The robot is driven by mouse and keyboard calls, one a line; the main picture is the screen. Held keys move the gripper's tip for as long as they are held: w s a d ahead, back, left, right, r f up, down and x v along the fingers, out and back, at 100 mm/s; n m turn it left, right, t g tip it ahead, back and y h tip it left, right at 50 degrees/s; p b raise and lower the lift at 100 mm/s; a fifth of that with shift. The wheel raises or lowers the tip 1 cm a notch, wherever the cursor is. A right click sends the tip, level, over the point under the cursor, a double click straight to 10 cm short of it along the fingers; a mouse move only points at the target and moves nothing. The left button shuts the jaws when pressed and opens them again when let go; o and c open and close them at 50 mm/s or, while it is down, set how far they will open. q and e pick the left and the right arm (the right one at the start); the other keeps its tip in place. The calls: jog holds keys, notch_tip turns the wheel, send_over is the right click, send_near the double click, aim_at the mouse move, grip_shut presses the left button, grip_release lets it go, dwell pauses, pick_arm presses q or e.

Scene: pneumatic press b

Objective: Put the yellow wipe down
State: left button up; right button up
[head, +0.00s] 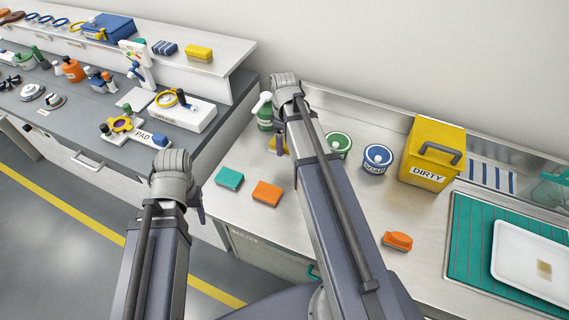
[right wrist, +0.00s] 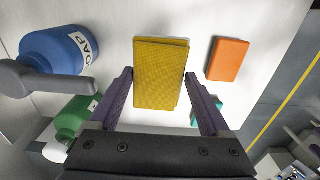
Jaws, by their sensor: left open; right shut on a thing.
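The yellow wipe (right wrist: 161,75) is a flat mustard rectangle between the fingers of my right gripper (right wrist: 161,78), which is shut on it by its long sides. In the head view, only a yellow corner of the wipe (head: 273,145) shows beside my right forearm, low over the steel counter (head: 240,212). I cannot tell whether the wipe touches the counter. My left gripper (head: 200,214) is open, near the counter's left front edge; its fingers are mostly hidden by the wrist.
A teal wipe (head: 229,177) and an orange wipe (head: 267,191) lie nearby. An orange brush (head: 397,241) lies right. The front middle is clear.

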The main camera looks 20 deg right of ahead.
aim_at(285, 166)
jog(key=shift+f+b, duration=4.4)
jog(key=shift+f, duration=0.35)
jog(key=shift+f, duration=0.1)
jog(key=shift+f+b, duration=0.15)
jog(key=shift+b, duration=0.15)
jog(key=o, duration=1)
jog(key=shift+r, duration=0.2)
notch_tip(285, 166, up, 12)
jog(key=p, duration=1.2)
jog(key=shift+r+p, duration=0.1)
jog(key=shift+p, duration=0.25)
jog(key=s+a+m, duration=0.2)
jog(key=s+a, duration=0.5)
jog(key=a, duration=0.4)
jog(key=s+a+m+h, duration=0.1)
jog(key=s+a+m, duration=0.1)
jog(key=s+a, duration=0.5)
jog(key=a, duration=0.4)
jog(key=shift+s+m, duration=0.3)
